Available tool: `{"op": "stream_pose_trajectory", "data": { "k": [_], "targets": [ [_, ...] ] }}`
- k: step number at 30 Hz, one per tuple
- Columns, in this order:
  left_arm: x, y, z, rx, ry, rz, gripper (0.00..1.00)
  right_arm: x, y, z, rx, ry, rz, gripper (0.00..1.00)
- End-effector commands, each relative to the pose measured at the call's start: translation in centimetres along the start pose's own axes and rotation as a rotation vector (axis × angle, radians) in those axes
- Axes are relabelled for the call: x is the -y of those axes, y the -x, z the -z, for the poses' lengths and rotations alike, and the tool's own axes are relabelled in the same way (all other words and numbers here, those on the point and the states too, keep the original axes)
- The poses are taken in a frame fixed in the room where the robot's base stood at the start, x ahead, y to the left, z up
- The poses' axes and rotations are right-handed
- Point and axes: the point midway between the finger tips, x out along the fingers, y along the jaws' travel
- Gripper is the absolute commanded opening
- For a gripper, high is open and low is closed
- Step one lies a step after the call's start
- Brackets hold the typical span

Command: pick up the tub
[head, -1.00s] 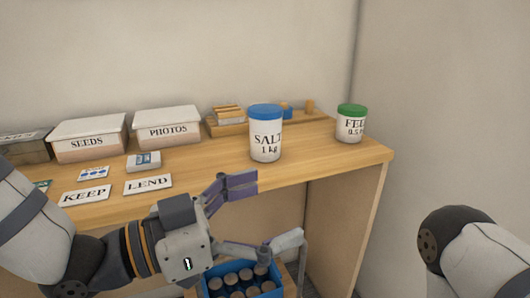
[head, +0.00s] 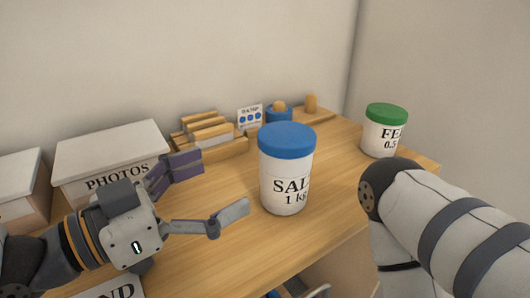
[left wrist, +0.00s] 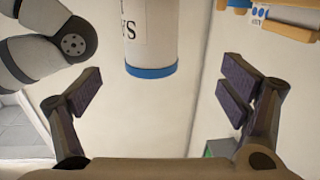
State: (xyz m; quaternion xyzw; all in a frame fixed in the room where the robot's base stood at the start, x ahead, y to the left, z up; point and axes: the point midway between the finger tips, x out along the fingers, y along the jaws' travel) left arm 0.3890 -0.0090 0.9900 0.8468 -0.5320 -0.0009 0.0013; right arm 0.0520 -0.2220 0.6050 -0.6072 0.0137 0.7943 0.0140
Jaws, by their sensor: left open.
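The white SALT tub (head: 285,180) with a blue lid stands upright on the wooden table. A smaller white tub (head: 383,132) with a green lid stands further back at the right. My left gripper (head: 222,184) is open and empty, to the left of the SALT tub, with its fingers pointing toward it. In the left wrist view the SALT tub (left wrist: 150,38) hangs in from the top, cut off, lid lowest, between the open fingers (left wrist: 163,70) but beyond their tips. My right gripper is out of view; only my right arm shows.
The table (head: 215,245) is bare around the SALT tub. A PHOTOS box (head: 110,160) stands behind my left gripper.

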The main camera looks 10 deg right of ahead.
Motion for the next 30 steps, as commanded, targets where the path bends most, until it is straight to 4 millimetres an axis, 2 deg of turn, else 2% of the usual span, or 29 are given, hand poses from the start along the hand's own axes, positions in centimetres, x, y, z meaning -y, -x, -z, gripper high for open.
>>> {"op": "stream_pose_trajectory", "data": {
  "k": [7,13,19,22,27,29,30],
  "targets": [
    [-0.2,-5.0,-0.1,0.001,0.0,-0.005,0.9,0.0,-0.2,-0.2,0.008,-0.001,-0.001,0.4],
    [-0.4,-7.7,0.3,0.0,-0.003,-0.004,0.9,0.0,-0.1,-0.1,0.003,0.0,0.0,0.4],
    [-0.9,-11.3,0.7,0.0,-0.002,-0.002,0.9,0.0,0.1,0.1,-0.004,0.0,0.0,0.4],
    [-0.9,-12.0,0.7,0.0,0.0,-0.001,0.9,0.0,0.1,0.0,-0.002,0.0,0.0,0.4],
    [-0.9,-12.0,0.7,-0.001,0.0,-0.001,0.9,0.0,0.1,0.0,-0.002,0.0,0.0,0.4],
    [-0.9,-12.0,0.7,-0.001,0.0,-0.001,0.79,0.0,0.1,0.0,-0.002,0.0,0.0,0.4],
    [-0.9,-12.0,0.7,-0.001,0.0,-0.001,0.7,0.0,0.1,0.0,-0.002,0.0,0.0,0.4]
  ]
}}
